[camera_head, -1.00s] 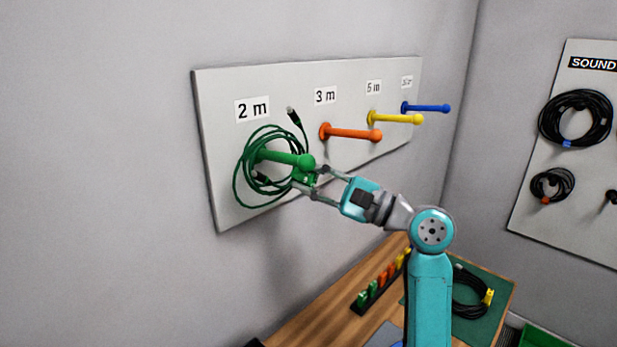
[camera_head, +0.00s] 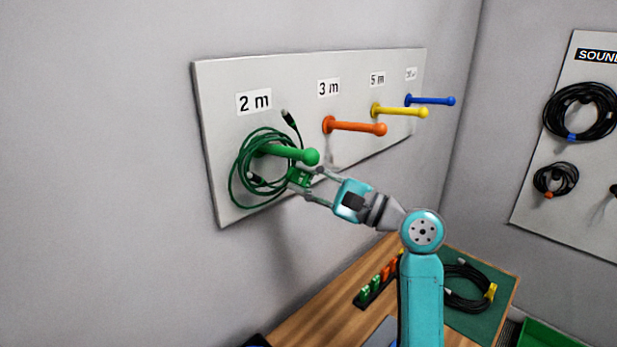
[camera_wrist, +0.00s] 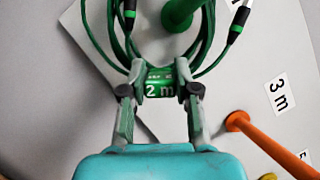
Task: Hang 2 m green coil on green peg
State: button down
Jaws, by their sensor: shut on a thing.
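The green coil (camera_head: 240,190) is around the green peg (camera_head: 290,154) under the "2 m" label (camera_head: 254,101), and its loops hang below the peg. Its two plug ends stick out, one above the peg and one below it. My gripper (camera_head: 300,182) is just below the peg's ball tip. In the wrist view my gripper (camera_wrist: 160,88) is shut on the coil's green "2 m" tag (camera_wrist: 160,84). The green peg also shows in the wrist view (camera_wrist: 182,12), with coil strands on both sides of it. The peg's base is partly hidden by the strands.
The orange peg (camera_head: 355,127), yellow peg (camera_head: 400,111) and blue peg (camera_head: 430,100) stick out to the right, all bare. Below is a wooden table (camera_head: 325,318) with a row of coloured tags (camera_head: 378,283) and a black coil (camera_head: 465,295) on a green mat.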

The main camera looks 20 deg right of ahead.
jog(key=shift+f, duration=0.15)
jog(key=c, duration=0.8)
grip_release()
jog(key=shift+o, duration=0.2)
jog(key=v, duration=1.2)
jog(key=shift+s, duration=0.1)
